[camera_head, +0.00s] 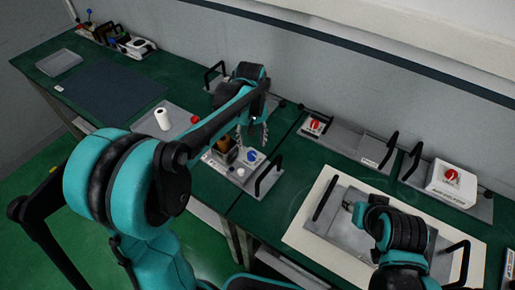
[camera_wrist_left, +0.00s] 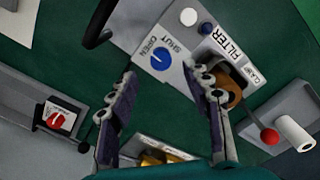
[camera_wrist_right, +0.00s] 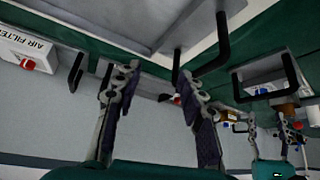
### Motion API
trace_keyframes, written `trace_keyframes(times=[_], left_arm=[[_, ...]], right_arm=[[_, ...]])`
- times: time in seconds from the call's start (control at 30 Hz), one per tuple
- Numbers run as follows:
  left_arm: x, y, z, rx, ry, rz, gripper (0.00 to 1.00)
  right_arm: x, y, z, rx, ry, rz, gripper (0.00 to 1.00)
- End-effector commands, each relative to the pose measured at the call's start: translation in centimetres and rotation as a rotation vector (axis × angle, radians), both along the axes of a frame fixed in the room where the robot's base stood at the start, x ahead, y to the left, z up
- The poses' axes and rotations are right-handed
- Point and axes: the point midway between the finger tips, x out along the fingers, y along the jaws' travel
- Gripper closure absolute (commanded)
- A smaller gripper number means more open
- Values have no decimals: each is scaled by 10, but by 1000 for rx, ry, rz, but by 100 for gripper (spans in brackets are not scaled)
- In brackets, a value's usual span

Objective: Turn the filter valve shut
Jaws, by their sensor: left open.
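The filter valve is a round blue knob (camera_wrist_left: 160,58) on a grey plate with SHUT and OPEN printed beside it. The FILTER label (camera_wrist_left: 227,41) and a brown cylinder stand right of it in the left wrist view. In the head view the blue knob (camera_head: 251,156) sits on the filter module. My left gripper (camera_head: 252,135) is open and empty above this module, apart from the knob. Its spread fingers (camera_wrist_left: 160,82) partly cover the brown cylinder. The knob's exact pointer direction is too small to tell. My right gripper (camera_wrist_right: 157,72) is open and empty.
Black handles (camera_head: 268,174) rise beside the modules. A white cylinder (camera_head: 162,118) and red ball knob stand left of the filter. Red-knob modules (camera_head: 315,126) are right. A grey plate on a pale board (camera_head: 303,240) lies beneath my right arm.

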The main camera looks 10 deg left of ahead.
Motion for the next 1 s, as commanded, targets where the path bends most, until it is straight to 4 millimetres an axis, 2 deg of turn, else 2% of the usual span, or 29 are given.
trace_keyframes(times=[0.1,0.3,0.47,0.73,0.9,0.93,1.0], left_arm=[[0,0,-24,0,-1,-1,51],[0,0,-53,0,-2,-2,51],[0,0,-63,0,-2,-2,51],[0,0,-64,0,-2,-2,51],[0,0,-64,0,-2,-2,96],[0,0,-64,0,-2,-2,100],[0,0,-64,0,-2,-2,100]], right_arm=[[0,0,-10,0,0,0,60],[0,0,-19,0,0,0,60],[0,0,-22,0,0,0,60],[0,0,-21,0,0,0,60],[0,0,-21,0,0,0,60],[0,0,-21,0,0,0,60],[0,0,-21,0,0,0,60]])
